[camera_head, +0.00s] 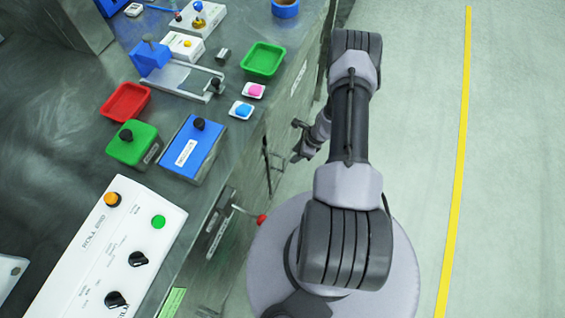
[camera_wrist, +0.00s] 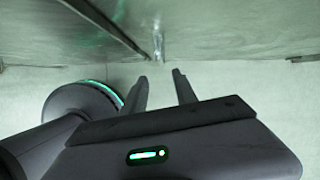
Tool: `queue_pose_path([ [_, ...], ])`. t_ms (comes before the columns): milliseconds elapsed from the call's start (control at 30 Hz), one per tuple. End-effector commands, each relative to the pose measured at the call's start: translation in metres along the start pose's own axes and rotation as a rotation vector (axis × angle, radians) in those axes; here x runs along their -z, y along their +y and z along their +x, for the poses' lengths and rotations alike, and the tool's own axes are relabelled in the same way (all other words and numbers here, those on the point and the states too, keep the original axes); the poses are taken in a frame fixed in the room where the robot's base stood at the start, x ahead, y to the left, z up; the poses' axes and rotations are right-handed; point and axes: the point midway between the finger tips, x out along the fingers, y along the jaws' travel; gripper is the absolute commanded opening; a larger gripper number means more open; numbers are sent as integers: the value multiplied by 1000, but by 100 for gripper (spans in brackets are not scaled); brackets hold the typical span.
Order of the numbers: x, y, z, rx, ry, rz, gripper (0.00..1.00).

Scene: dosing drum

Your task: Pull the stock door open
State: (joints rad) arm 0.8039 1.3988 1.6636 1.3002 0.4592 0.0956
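The bench's metal front (camera_head: 290,108) runs down the left of my arm in the head view, with a small white label near its far part. A thin dark bar-like frame (camera_head: 270,165) stands out from this front, close to my gripper; I cannot tell for sure that it is the stock door's handle. My gripper (camera_head: 299,141) is open, facing the front. In the wrist view, its two fingers (camera_wrist: 161,84) are apart with nothing between them. A bright narrow upright strip (camera_wrist: 158,38) shows on the metal surface (camera_wrist: 220,30) beyond the fingertips. The door's outline is unclear.
A lever with a red knob (camera_head: 261,219) juts from the front near my base. The bench top holds a blue box (camera_head: 188,158), green and red trays (camera_head: 263,60) and a white control panel (camera_head: 100,250). Clear floor with a yellow line (camera_head: 458,150) lies right.

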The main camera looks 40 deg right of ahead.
Motion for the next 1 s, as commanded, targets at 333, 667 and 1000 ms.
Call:
queue_pose_path([
  [333,1,0,89,-1,-1,-3,34],
  [667,0,0,117,0,-1,-3,34],
  [1000,-1,0,117,0,-1,-3,9],
])
